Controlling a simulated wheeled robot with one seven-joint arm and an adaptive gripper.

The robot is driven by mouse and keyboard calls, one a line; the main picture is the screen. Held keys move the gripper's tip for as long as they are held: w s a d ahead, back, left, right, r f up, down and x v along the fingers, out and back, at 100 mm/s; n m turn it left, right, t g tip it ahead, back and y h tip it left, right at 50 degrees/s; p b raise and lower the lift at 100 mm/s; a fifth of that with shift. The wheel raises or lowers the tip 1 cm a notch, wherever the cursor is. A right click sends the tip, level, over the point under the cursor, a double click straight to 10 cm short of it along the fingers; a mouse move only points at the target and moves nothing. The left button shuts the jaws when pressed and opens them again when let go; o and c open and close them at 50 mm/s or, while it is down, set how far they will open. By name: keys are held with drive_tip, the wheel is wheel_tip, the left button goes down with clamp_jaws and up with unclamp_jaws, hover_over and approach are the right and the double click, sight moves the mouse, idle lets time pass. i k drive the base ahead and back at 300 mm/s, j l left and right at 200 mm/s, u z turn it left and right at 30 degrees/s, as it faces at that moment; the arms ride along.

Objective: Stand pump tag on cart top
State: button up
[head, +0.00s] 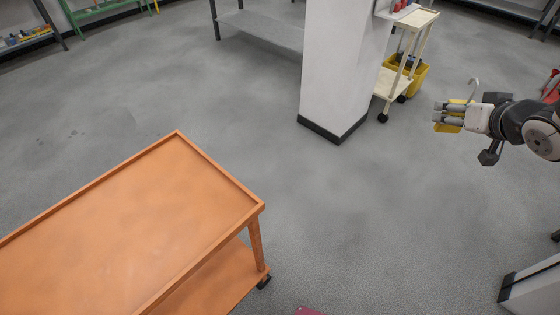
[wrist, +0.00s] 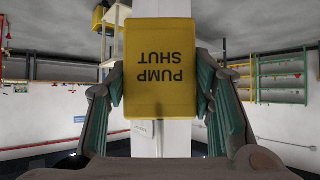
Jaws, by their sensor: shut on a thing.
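The pump tag (wrist: 160,85) is a yellow plate with "PUMP SHUT" in dark letters, upside down in the wrist view. My gripper (wrist: 160,100) is shut on it, with a finger at each side edge. In the head view my gripper (head: 449,116) is at the right, raised over the floor, with yellow parts of the tag (head: 447,128) showing at its fingers. A pale hook sticks up beside it. The orange cart (head: 208,160) stands at the lower left. Its visible top is empty and has a raised rim. The gripper is well apart from the cart.
A white pillar (head: 340,70) with a dark base stands between the cart and the back right. A cream trolley (head: 385,85) and yellow bucket (head: 418,80) stand behind it. A white block (head: 530,290) is at the lower right. Grey floor (head: 380,210) is clear between cart and gripper.

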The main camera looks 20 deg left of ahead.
sight(153, 238)
drive_tip(key=k+j+u, duration=0.15)
drive_tip(key=u, duration=0.35)
drive_tip(key=k+j+u, duration=0.25)
drive_tip(key=u, duration=0.25)
drive_tip(key=k+j+u, duration=0.15)
drive_tip(key=j+u, duration=0.2)
drive_tip(key=u, duration=0.15)
drive_tip(key=k+j, duration=0.1)
drive_tip(key=j, duration=0.3)
drive_tip(key=k+j+u, duration=0.1)
drive_tip(key=j, duration=0.25)
